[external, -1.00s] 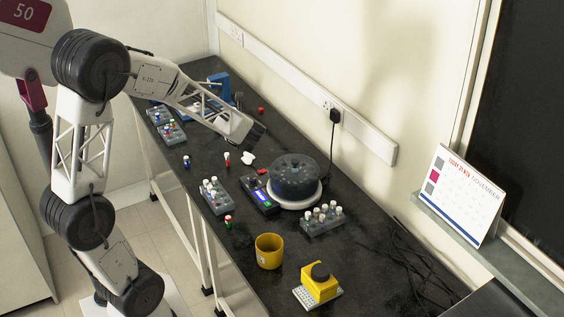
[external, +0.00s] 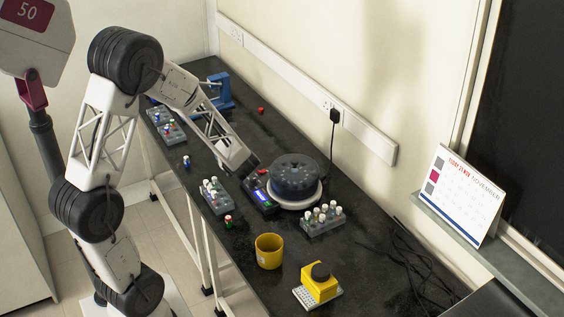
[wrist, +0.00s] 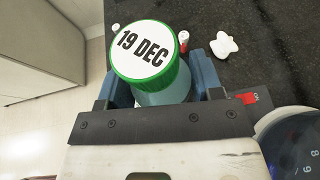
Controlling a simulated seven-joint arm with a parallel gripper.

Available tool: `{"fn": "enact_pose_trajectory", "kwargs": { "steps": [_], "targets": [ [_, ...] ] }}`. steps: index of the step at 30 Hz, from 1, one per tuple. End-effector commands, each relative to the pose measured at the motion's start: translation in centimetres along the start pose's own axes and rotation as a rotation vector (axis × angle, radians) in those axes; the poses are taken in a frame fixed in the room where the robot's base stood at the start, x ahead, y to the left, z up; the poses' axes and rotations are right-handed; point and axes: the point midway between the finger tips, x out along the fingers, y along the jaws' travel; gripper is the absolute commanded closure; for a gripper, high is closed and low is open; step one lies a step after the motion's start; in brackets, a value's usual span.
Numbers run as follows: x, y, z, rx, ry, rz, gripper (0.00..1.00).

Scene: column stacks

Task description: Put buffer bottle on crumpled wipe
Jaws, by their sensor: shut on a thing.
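My gripper (wrist: 163,90) is shut on a bottle with a green-rimmed white lid marked "19 DEC" (wrist: 146,52), taken as the buffer bottle. Its pale teal body shows between the blue fingers, lid facing the wrist camera. The crumpled wipe (wrist: 224,44) is a small white lump on the dark bench, to the right of the held bottle and apart from it in the wrist view. In the external view my gripper (external: 249,168) is low over the bench, left of the round centrifuge. The held bottle and the wipe are hidden there by my arm.
The centrifuge (external: 295,178) stands close to the right of my gripper. Vial racks (external: 214,195) (external: 322,219) stand nearby. A yellow cup (external: 269,251) and a yellow block (external: 319,285) are farther forward.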

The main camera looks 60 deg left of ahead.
Motion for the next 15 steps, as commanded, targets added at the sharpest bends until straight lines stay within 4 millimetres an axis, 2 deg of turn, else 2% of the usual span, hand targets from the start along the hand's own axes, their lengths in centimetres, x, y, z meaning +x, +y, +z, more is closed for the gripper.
{"fn": "enact_pose_trajectory", "kwargs": {
  "steps": [15],
  "targets": [
    [0.35,-0.35,-0.04,0.0,-0.001,0.0,0.71]
  ]
}}
